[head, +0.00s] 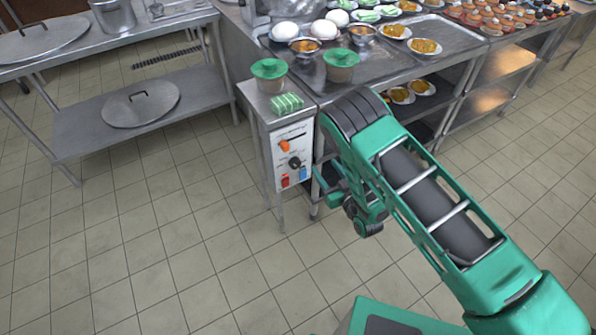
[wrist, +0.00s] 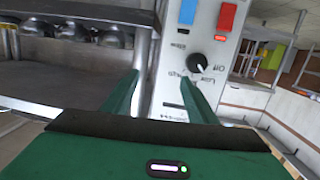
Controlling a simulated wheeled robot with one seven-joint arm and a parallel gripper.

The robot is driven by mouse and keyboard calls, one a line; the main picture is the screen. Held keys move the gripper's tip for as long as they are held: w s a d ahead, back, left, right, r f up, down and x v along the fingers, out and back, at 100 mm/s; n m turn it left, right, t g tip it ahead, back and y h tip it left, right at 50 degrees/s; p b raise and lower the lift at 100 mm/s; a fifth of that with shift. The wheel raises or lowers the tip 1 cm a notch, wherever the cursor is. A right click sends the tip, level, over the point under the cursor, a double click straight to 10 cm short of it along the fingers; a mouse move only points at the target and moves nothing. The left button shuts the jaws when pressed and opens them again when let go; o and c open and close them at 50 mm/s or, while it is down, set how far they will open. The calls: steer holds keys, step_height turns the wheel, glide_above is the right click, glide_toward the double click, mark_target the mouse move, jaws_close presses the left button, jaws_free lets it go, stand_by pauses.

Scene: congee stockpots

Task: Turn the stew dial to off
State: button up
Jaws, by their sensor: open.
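The white control panel (head: 293,155) is on the front of a small metal stand. It carries a black dial (head: 295,162), with an orange dial (head: 284,146) above it. In the wrist view, which is upside down, the black dial (wrist: 195,62) has small labels around it, one reading like "Off". Its pointer setting is too small to tell. My gripper (wrist: 160,76) is open and empty, its green fingers pointing at the panel. The black dial is just beyond the right fingertip, apart from it as far as I see. The orange dial is not visible in the wrist view.
A red switch (head: 285,180) and a blue switch (head: 302,174) sit below the black dial. A counter with food (head: 440,40) is at right, a steel table (head: 100,45) at left. The tiled floor before the panel is clear.

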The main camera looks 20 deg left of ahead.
steer(key=y, duration=0.2)
glide_toward(297, 166)
steer(key=shift+n, duration=0.4)
steer(key=x, duration=0.8)
steer(key=shift+w+a, duration=0.15)
steer(key=shift+c, duration=0.3)
